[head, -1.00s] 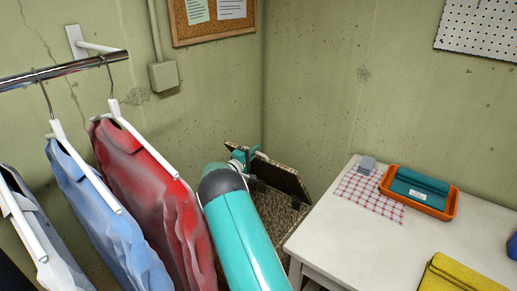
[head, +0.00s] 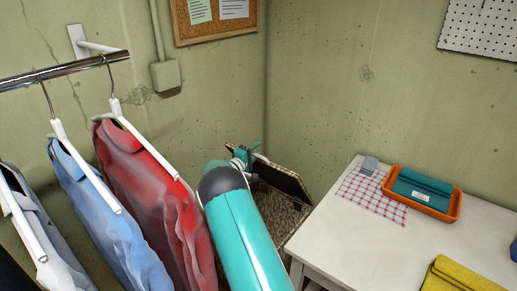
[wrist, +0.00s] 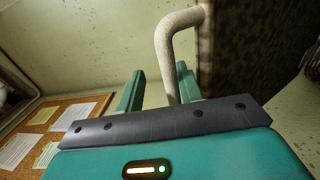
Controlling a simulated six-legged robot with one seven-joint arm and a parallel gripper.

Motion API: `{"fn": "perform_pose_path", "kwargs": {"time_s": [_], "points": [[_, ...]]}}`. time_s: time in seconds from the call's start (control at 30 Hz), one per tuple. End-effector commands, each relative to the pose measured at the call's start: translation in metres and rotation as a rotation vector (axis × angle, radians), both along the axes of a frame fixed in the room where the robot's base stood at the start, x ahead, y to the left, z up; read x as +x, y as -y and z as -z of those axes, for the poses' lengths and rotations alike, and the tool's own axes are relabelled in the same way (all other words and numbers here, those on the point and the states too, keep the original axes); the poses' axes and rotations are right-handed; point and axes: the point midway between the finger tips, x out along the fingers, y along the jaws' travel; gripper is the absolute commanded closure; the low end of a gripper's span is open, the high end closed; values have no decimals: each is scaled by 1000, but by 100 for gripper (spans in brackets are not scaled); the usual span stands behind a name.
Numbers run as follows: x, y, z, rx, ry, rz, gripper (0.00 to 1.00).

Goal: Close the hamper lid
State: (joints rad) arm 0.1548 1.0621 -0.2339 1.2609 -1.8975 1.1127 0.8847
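The hamper (head: 281,217) stands in the corner, a woven brown box partly hidden by my arm. Its lid (head: 284,178) is raised and tilted, with a dark panel bordered by a lighter edge. My gripper (head: 252,153) is at the upper left part of the lid, small and partly hidden behind my arm. In the wrist view the lid (wrist: 240,50) is a dark brown panel at right. A pale curved handle (wrist: 172,45) runs from it down between the two teal fingers of my gripper (wrist: 158,85). The fingers are apart, with the handle nearer the right one.
A white table (head: 365,250) stands right of the hamper, bearing an orange tray (head: 447,212), a checked cloth (head: 372,196) and a yellow towel (head: 462,277). Shirts, including a red one (head: 150,185), hang from a rail close left of my arm. Concrete walls meet behind the hamper.

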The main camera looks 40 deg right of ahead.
Motion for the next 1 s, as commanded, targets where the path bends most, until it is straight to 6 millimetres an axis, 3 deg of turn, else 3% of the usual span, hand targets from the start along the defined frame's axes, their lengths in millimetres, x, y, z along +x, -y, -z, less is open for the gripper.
{"fn": "perform_pose_path", "kwargs": {"time_s": [0.1, 0.5, 0.8, 1.0], "points": [[-1, -2, -27, -6, 5, -2, 69], [-49, -28, -88, -6, 7, -1, 69], [-100, -55, -112, -7, 8, 0, 69], [-119, -65, -121, -8, 6, 2, 69]]}}
